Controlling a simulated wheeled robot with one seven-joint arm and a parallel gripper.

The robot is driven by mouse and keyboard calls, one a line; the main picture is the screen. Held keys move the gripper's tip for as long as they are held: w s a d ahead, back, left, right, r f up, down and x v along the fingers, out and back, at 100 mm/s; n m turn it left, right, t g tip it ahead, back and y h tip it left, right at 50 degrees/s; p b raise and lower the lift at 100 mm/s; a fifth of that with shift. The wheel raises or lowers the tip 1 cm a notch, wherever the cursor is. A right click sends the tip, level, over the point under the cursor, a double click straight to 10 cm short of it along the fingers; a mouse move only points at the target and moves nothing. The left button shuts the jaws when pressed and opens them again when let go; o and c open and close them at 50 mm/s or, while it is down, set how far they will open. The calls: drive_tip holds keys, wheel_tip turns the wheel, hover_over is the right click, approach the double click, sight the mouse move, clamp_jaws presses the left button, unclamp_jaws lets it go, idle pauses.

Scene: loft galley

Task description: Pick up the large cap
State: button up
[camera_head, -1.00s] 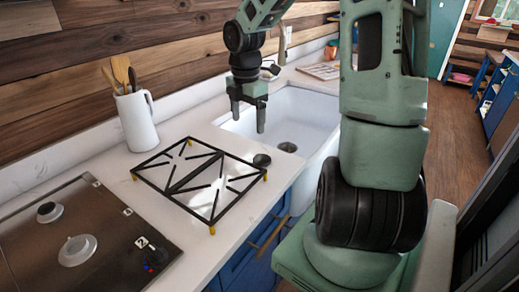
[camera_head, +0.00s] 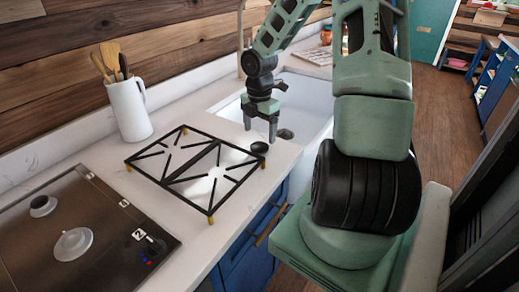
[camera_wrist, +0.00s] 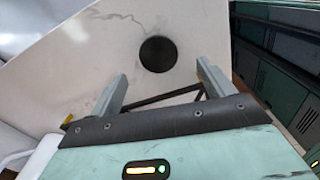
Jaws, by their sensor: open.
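A black round disc (camera_head: 259,148), which looks like the large cap, lies flat on the white counter between the pan grate and the sink. In the wrist view the black disc (camera_wrist: 158,54) shows whole, a little beyond the fingertips and between their lines. My gripper (camera_head: 260,131) is open and empty, pointing down above the counter close to the disc. In the wrist view my gripper's fingers (camera_wrist: 161,72) are spread apart, and neither visibly touches the disc.
The black pan grate (camera_head: 213,150) lies on the counter left of the disc. The white sink (camera_head: 310,95) is behind it. A dark cooktop (camera_head: 100,255) with white burners is at front left. A white pitcher (camera_head: 128,110) holds wooden utensils. The counter's front edge is close to the disc.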

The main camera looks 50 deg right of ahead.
sight(259, 146)
drive_tip(key=shift+w+f, duration=0.1)
drive_tip(key=shift+f, duration=2.7)
drive_tip(key=shift+c, duration=0.3)
drive_tip(key=c, duration=1)
drive_tip(key=shift+c, duration=0.2)
wheel_tip(259, 146, up, 10)
drive_tip(key=shift+p, duration=0.45)
